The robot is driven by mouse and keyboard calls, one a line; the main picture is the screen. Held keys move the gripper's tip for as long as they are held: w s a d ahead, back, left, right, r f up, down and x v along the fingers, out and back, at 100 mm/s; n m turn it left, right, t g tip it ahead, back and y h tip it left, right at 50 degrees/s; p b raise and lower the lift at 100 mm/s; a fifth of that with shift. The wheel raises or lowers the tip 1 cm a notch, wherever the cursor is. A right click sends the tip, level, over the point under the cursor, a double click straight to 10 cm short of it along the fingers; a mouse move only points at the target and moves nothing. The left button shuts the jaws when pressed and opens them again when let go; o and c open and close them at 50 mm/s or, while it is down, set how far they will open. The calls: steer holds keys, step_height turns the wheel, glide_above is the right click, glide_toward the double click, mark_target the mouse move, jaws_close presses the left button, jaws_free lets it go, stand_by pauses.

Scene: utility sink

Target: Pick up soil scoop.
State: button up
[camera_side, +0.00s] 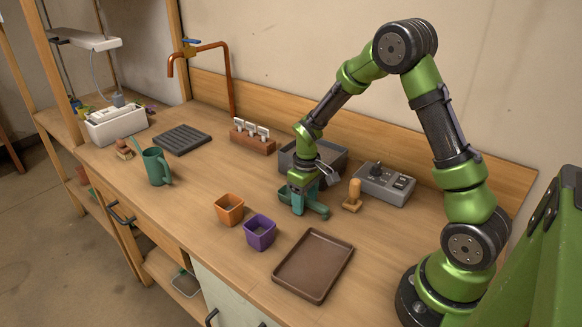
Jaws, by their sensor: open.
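A teal-green soil scoop (316,209) lies on the wooden bench near the middle of the side view. My gripper (298,203) points down at the scoop, with its fingers at or around it. The gripper is open. The fingers and part of the scoop overlap in similar green, so I cannot tell whether they touch. Part of the scoop is hidden behind the gripper.
An orange pot (229,209) and a purple pot (260,232) stand in front of the gripper. A brown tray (313,266) lies at the front. A grey bin (330,154), a wooden tamper (353,197) and a control box (385,185) stand close behind and right.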

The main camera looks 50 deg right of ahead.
mark_target(307, 199)
steer(key=shift+c, duration=0.3)
jaws_close()
steer(key=shift+r, duration=0.1)
steer(key=shift+r, duration=0.35)
steer(key=r, duration=0.3)
steer(key=shift+s+a, duration=0.1)
steer(key=shift+s, duration=0.2)
steer(key=s+a, duration=0.1)
steer(key=s, duration=0.4)
steer(key=s+a, duration=0.1)
steer(key=s, duration=0.4)
steer(key=s+a+r, duration=0.1)
steer(key=s, duration=0.4)
steer(key=shift+a+r, duration=0.1)
